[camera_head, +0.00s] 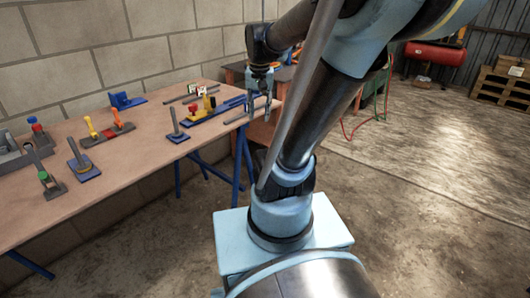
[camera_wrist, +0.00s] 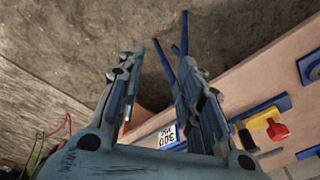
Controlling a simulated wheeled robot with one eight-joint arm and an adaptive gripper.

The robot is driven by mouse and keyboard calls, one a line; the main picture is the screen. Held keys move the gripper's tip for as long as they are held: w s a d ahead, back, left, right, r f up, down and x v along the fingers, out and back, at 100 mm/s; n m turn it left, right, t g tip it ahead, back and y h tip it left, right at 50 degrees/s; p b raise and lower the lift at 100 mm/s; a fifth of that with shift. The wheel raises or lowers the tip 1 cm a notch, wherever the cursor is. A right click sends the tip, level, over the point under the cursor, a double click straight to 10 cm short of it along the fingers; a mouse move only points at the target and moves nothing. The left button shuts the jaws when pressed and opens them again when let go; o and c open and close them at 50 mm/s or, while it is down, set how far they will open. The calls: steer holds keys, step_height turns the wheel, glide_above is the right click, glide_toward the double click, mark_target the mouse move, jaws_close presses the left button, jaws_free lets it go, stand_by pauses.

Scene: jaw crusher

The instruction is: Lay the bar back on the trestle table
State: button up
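The trestle table (camera_head: 130,150) has a wooden top and blue legs and stands along the wall at left; part of its top also shows at the right of the wrist view (camera_wrist: 285,62). My gripper (camera_head: 259,118) hangs pointing down at the table's right end in the head view. Its two fingers are spread apart in the wrist view (camera_wrist: 160,75), with nothing held between them. A short dark bar (camera_head: 178,98) lies flat near the table's back edge. I cannot tell whether this is the task's bar.
Several tools on blue or dark bases cover the tabletop, among them a blue rail with yellow and red parts (camera_head: 205,108). A red tank (camera_head: 435,53) and wooden pallets (camera_head: 502,84) stand at the back right.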

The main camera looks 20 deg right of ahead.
steer(key=s+f+n, duration=0.4)
steer(key=s+f, duration=0.6)
steer(key=s, duration=0.1)
steer(key=shift+a+t, duration=0.3)
steer(key=shift+t, duration=0.1)
stand_by(0.6)
